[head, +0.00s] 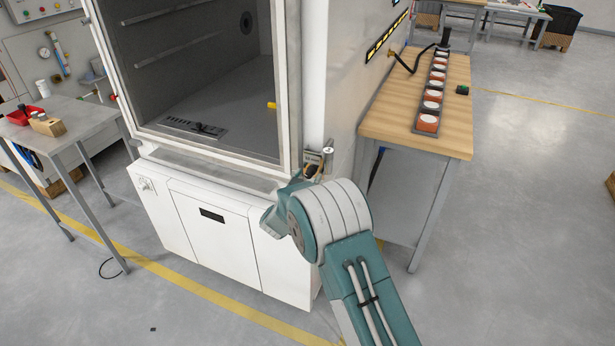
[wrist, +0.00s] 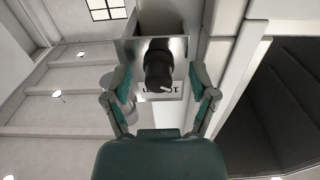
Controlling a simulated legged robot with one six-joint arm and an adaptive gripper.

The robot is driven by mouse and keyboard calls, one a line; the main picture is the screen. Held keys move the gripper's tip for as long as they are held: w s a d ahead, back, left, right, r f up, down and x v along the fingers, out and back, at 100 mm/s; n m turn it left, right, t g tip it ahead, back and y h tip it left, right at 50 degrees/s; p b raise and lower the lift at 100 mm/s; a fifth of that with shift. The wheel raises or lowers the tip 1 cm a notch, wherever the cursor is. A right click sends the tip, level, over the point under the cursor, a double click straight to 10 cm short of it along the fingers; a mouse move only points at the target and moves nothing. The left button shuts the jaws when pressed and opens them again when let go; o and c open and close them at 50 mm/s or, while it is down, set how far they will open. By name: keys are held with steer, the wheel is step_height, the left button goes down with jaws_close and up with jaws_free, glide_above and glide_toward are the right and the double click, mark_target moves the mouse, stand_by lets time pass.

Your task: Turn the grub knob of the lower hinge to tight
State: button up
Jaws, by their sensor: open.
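The black grub knob (wrist: 157,62) stands out from a metal hinge bracket (wrist: 128,48) in the wrist view, with a short white mark on its front end. A small printed label (wrist: 177,91) lies beside it, partly covered and not fully readable. My gripper (wrist: 160,82) is open, with one finger on either side of the knob and a gap visible on both sides. In the head view, the lower hinge (head: 313,160) sits at the lower right corner of the chamber front. My arm hides most of the gripper there.
The white test chamber (head: 222,228) has its dark interior visible. A grey table (head: 75,130) stands at left. The floor in front is mostly clear.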

jaws_close()
